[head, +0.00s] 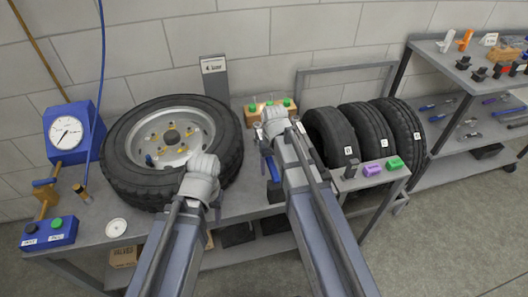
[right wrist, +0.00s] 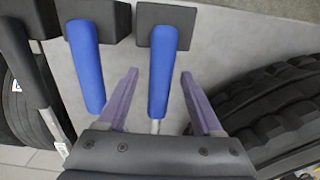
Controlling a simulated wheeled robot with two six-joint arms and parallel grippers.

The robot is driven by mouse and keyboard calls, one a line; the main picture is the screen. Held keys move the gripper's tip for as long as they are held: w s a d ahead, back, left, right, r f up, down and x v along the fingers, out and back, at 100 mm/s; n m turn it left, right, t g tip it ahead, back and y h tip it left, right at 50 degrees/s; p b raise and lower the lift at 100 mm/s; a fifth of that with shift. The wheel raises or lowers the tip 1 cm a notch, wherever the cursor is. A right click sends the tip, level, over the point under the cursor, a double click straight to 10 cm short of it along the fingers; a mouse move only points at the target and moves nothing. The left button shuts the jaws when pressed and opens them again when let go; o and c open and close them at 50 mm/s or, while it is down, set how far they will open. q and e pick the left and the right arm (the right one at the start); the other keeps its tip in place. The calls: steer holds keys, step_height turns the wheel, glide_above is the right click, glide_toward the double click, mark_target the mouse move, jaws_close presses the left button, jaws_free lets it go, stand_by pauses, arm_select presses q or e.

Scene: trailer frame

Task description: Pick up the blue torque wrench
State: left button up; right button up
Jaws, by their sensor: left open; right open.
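In the right wrist view, a tool with a blue handle (right wrist: 163,70) lies between the spread fingers of my right gripper (right wrist: 159,76), apart from both. Its upper end meets a black block. A second blue-handled tool (right wrist: 86,68) lies left of the fingers; I cannot tell which is the torque wrench. In the head view, a blue handle (head: 271,164) shows beside my right arm, below the right gripper (head: 270,132), whose fingers are mostly hidden. My left gripper (head: 208,178) hangs over the front right of the lying tire (head: 226,130), its fingers mostly hidden.
A wooden block with green tops (head: 250,117) stands behind my right gripper. Upright tires (head: 330,135) stand to the right, with purple (head: 372,169) and green (head: 394,163) pieces in front. A blue gauge box (head: 92,125) stands left. A shelf (head: 432,175) holds more tools.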

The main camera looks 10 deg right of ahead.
steer(key=shift+r, duration=0.1)
steer(key=shift+c, duration=0.3)
jaws_close()
